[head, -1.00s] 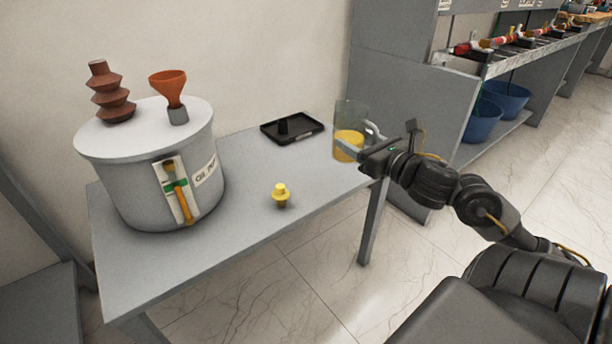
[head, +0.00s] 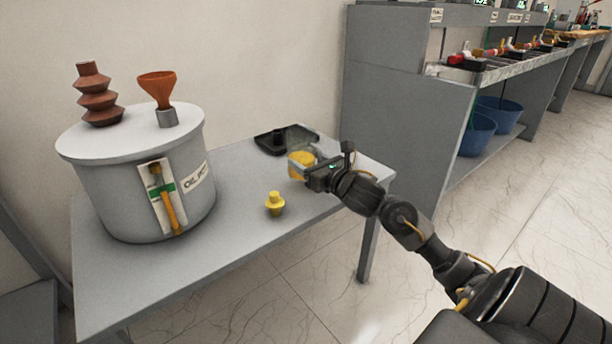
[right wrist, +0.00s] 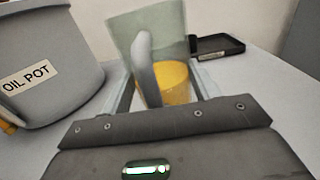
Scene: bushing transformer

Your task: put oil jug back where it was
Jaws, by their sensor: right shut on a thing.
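The oil jug (head: 301,163) is a clear jug with yellow oil in its lower part. It is at the right part of the grey table, in front of the black tray, and looks tilted in the head view. My right gripper (head: 312,174) is shut on its handle. In the right wrist view the jug (right wrist: 172,82) stands between the fingers of the right gripper (right wrist: 160,98), with its grey handle towards the camera. I cannot tell whether the jug's base touches the table. My left gripper is not in view.
The black tray (head: 268,143) lies behind the jug. A yellow plug (head: 275,204) stands on the grey table (head: 235,235). The grey oil pot (head: 120,200) at left carries a brown bushing (head: 98,95) and an orange funnel (head: 158,88). A grey shelf unit (head: 400,110) stands at right.

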